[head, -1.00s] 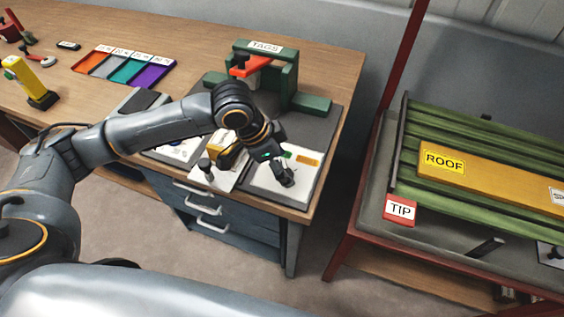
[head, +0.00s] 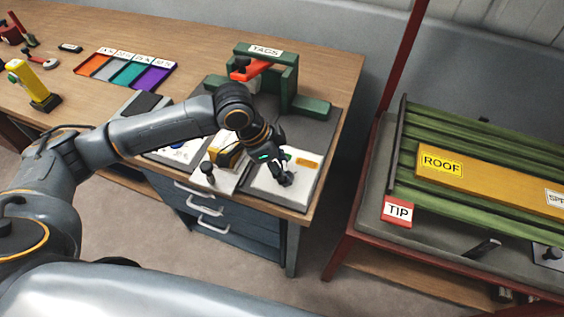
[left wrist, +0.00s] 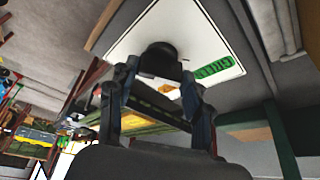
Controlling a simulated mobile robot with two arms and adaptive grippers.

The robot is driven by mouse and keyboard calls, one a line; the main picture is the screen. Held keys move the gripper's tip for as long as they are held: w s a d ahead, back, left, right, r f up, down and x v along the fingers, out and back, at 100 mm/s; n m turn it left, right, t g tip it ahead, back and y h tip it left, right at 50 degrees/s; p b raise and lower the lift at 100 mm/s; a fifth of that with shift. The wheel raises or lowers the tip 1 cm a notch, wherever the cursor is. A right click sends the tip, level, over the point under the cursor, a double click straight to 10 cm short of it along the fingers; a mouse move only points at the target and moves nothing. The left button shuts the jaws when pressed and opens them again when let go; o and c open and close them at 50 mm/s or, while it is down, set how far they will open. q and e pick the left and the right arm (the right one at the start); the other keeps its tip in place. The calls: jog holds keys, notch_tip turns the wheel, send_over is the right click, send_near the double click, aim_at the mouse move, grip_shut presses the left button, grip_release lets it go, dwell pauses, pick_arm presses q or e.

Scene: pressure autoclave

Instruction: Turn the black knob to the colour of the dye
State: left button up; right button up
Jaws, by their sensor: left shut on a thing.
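A black knob (left wrist: 160,58) stands on a white panel (left wrist: 205,28) in the left wrist view. The panel also shows in the head view (head: 292,196), near the front right corner of the bench. My left gripper (left wrist: 160,76) has its fingers on both sides of the knob and is shut on it. In the head view my left gripper (head: 284,177) is over the panel and mostly hides the knob. A green label (left wrist: 217,69) and part of an orange mark (left wrist: 190,90) show on the panel. I cannot clearly read the label. My right gripper is not in view.
A green stand marked TAGS (head: 289,80) is behind the panel. Another white plate with a black-topped post (head: 207,170) is left of the gripper. Orange, grey, teal and purple trays (head: 153,78) lie at the back left. A green ROOF rack (head: 470,136) stands right.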

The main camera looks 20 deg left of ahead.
pick_arm(q)
jog(key=m+p, duration=0.1)
jog(key=m+g+p, duration=0.1)
jog(key=shift+w+r+m, duration=0.1)
jog(key=shift+r+m, duration=0.1)
jog(key=shift+m, duration=0.1)
jog(key=shift+f+m+g+p, duration=0.1)
jog(key=shift+m+g+p, duration=0.2)
jog(key=shift+m+p, duration=0.55)
jog(key=shift+w+m+g+h, duration=0.15)
jog(key=shift+m+g+h, duration=0.2)
jog(key=shift+m, duration=0.6)
jog(key=m+g, duration=0.1)
jog(key=m, duration=0.1)
jog(key=shift+d+f+m, duration=0.1)
jog(key=shift+f+m, duration=0.05)
jog(key=shift+m, duration=0.15)
jog(key=shift+w+m+g+y, duration=0.15)
jog(key=shift+m+g+y, duration=0.45)
jog(key=shift+m, duration=1.3)
